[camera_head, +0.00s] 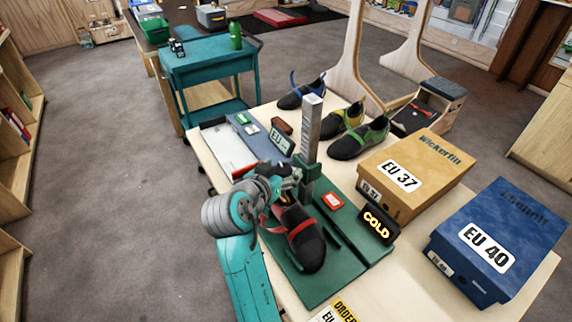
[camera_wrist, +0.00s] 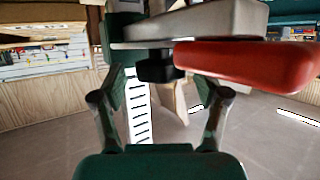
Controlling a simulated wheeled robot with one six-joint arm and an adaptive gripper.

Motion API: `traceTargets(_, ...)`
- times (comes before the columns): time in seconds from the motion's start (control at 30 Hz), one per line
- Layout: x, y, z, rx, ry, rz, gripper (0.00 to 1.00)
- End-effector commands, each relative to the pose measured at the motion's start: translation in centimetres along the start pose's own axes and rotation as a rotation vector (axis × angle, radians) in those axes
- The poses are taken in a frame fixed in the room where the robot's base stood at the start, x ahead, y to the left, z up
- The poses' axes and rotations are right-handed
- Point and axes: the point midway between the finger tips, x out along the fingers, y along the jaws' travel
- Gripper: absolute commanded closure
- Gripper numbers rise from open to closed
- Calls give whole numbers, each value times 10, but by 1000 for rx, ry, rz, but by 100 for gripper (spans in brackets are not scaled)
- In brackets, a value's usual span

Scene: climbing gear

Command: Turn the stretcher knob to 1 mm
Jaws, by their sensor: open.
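The stretcher (camera_head: 300,282) is a green base with a tall grey post (camera_head: 311,120) on the table. A dark shoe with a red strap (camera_head: 308,248) sits on it. My gripper (camera_head: 285,182) is at the post, just behind the shoe, and hides that part of the stretcher. In the wrist view my gripper (camera_wrist: 160,88) is open, with its fingers left and right of a small black knob-like part (camera_wrist: 157,69). I cannot tell whether they touch it. A red bar (camera_wrist: 250,62) and a grey piece (camera_wrist: 200,20) are above; a white strip with black marks (camera_wrist: 138,110) is behind.
A "COLD" sign (camera_head: 377,224) and a red-and-white device (camera_head: 332,201) are right of the shoe. An EU 37 box (camera_head: 430,155) and a blue EU 40 box (camera_head: 500,215) fill the table's right. Several shoes (camera_head: 355,142) stand behind. Open floor (camera_head: 120,220) is at the left.

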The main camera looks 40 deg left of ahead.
Motion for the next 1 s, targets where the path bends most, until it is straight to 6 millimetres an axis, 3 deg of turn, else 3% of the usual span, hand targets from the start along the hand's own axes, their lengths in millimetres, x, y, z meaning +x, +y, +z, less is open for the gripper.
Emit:
traceTargets(0.13, 0, 0, 0, 0, 0, 0, 26)
traceTargets(0.4, 0, 0, 0, 0, 0, 0, 86)
traceTargets(0.73, 0, -1, 0, 14, 0, 35, 86)
traceTargets(1.0, 0, -4, -1, 75, 0, 184, 86)
